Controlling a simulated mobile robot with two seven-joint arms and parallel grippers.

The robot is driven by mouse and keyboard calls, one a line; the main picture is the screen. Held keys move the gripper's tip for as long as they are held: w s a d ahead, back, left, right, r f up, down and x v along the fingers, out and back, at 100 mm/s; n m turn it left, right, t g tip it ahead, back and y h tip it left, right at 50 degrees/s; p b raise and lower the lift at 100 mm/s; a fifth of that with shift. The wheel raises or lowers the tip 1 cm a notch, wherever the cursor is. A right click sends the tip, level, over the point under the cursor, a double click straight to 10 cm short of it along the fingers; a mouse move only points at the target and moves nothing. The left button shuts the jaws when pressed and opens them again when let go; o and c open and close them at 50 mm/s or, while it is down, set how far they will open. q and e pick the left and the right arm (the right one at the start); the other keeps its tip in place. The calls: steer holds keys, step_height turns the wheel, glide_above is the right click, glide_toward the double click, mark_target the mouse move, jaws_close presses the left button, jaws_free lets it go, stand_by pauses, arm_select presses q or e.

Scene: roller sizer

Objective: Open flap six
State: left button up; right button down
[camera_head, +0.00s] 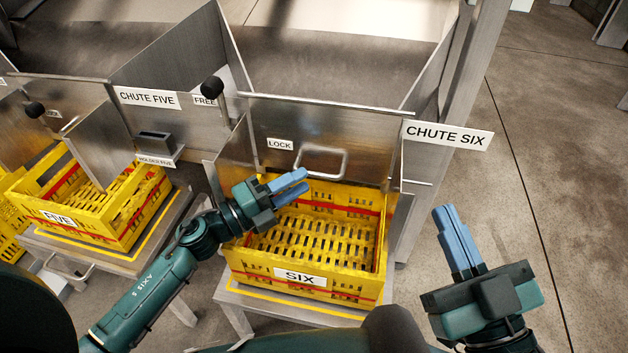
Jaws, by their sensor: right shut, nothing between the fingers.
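Flap six (350,135) is the upright steel plate across the front of chute six, with a bent bar handle (322,163) low on its face. It hangs down behind the yellow crate marked SIX (300,278). A LOCK label (280,144) is at its left; a black knob (212,88) is up by the FREE label (205,100). The CHUTE SIX sign (447,136) is at the right. My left gripper (306,181) is slightly open and empty, over the crate, below and left of the handle. My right gripper (443,208) is shut and empty, right of the crate.
Crate six looks empty and stands on a metal stand (238,305). At the left are chute five's panel (105,137), a small holder (157,145) and yellow crate FIVE (88,228). A steel post (425,205) stands right of chute six; the floor beyond is clear.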

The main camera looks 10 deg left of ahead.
mark_target(314, 173)
arm_select(q)
steer(key=shift+x, duration=2.2)
jaws_close()
